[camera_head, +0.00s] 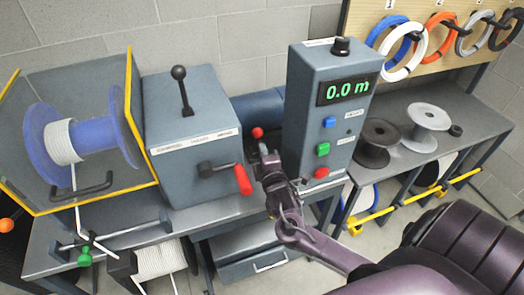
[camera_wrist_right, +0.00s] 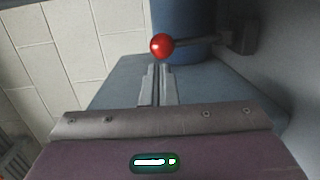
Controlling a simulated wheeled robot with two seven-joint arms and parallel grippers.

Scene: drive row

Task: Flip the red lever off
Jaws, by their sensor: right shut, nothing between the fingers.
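A lever with a red ball knob (camera_head: 257,132) shows just beyond the tip of my right gripper (camera_head: 263,151) in the head view, between the grey machine box and the display column. In the right wrist view the red knob (camera_wrist_right: 162,45) sits on a dark rod that runs right to a bracket. My right gripper (camera_wrist_right: 157,75) is shut and empty, with its fingertips just below the knob in the picture. I cannot tell whether they touch it. My left gripper is not in view.
The grey box (camera_head: 195,140) carries a red-handled crank (camera_head: 243,179) and a black-knobbed lever (camera_head: 181,90). The display column (camera_head: 325,110) reads 0.0 m and has blue, green and red buttons. A blue spool (camera_head: 45,150) stands left. Empty spools (camera_head: 425,122) stand on the right bench.

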